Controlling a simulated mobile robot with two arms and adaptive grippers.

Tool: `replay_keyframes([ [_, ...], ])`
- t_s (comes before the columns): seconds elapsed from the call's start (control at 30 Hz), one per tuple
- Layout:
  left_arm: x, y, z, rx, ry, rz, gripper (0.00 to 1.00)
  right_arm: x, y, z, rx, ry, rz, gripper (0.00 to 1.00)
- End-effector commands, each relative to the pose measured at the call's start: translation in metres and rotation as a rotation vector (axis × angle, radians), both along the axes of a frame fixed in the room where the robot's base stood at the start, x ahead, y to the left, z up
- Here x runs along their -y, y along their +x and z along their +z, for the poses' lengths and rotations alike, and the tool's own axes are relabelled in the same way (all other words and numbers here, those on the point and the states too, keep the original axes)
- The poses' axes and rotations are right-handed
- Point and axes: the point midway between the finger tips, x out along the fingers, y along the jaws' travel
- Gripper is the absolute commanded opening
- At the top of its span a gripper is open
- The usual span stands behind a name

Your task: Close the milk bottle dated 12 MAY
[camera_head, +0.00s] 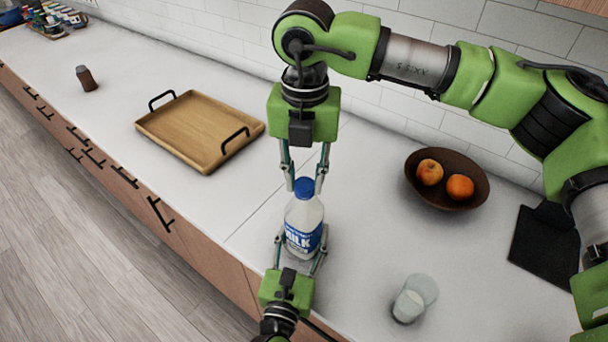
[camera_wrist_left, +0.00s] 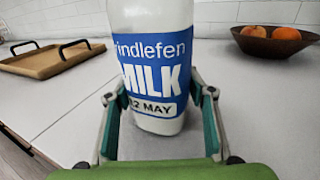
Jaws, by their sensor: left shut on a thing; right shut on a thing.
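The milk bottle (camera_head: 303,222) stands upright on the white counter, with a blue label and a blue cap (camera_head: 304,187) on its top. In the left wrist view the bottle (camera_wrist_left: 152,70) shows its label with "MILK" and a date ending "2 MAY"; the first digit is partly hidden. My left gripper (camera_head: 299,250) is shut on the lower body of the bottle; its fingers also show in the left wrist view (camera_wrist_left: 158,108). My right gripper (camera_head: 305,186) points down from above, shut on the cap. Whether the cap is screwed tight cannot be told.
A wooden tray (camera_head: 168,122) with black handles lies to the left. A brown bowl (camera_head: 440,200) with orange fruit stands to the right. A glass (camera_head: 408,306) stands at the front right, near a dark board (camera_head: 545,250). A small brown shaker (camera_head: 87,79) stands at the far left.

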Motion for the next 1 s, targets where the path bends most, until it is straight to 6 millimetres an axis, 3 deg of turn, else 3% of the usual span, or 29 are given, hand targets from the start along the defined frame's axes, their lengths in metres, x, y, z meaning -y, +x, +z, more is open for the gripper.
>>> replay_keyframes([
  [0.7, 0.0, -0.0005, -0.0012, -0.003, 0.001, -0.001, 0.0, 0.0016, -0.0002, 0.0002, 0.001, 0.003, -1.303, 0.18],
  [0.9, 0.0, -0.0005, -0.0013, -0.003, 0.001, -0.001, 0.0, 0.0015, -0.0004, 0.0001, 0.001, 0.003, -1.353, 0.18],
  [0.93, 0.0, -0.0005, -0.0013, -0.003, 0.001, -0.001, 0.0, 0.0015, -0.0004, 0.0001, 0.001, 0.003, -1.353, 0.33],
  [0.97, 0.0, -0.0005, -0.0013, -0.003, 0.001, -0.001, 0.0, 0.0015, -0.0004, 0.0, 0.001, 0.002, -1.352, 0.4],
  [1.0, 0.0, -0.0005, -0.0013, -0.003, 0.001, -0.001, 0.0, 0.0014, -0.0005, -0.0001, 0.001, 0.002, -1.352, 0.42],
])
